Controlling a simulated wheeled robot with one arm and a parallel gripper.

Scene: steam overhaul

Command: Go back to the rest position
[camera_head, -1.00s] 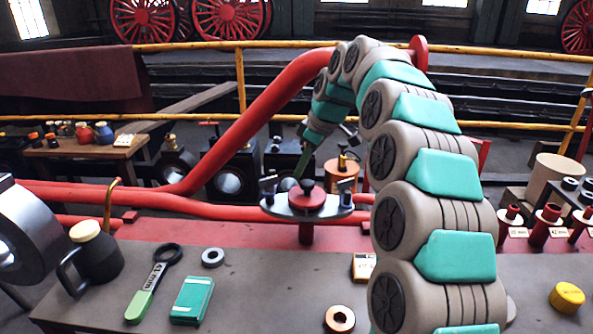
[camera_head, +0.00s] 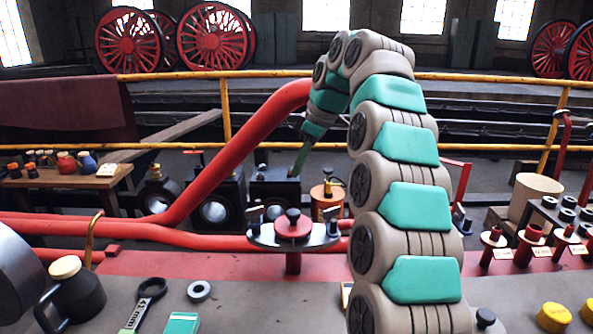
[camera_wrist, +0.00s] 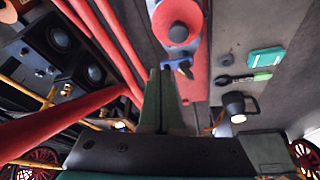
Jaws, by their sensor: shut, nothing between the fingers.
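My gripper (camera_head: 299,165) hangs from the arched arm in the head view, in front of dark box-like units and above the round red fitting (camera_head: 293,226). In the wrist view the two slim green fingers of my gripper (camera_wrist: 161,72) lie together with nothing between them. The red fitting also shows beyond the fingertips in the wrist view (camera_wrist: 179,20), apart from them. The arm hides part of the red pipe and the bench behind it.
A thick red pipe (camera_head: 262,125) rises beside my gripper. A yellow rail (camera_head: 190,146) crosses behind. The grey bench (camera_head: 250,300) carries a black jug (camera_head: 76,294), a spanner (camera_head: 143,301), a ring (camera_head: 199,291) and yellow caps (camera_head: 554,317). Red valve-like parts (camera_head: 530,243) stand at right.

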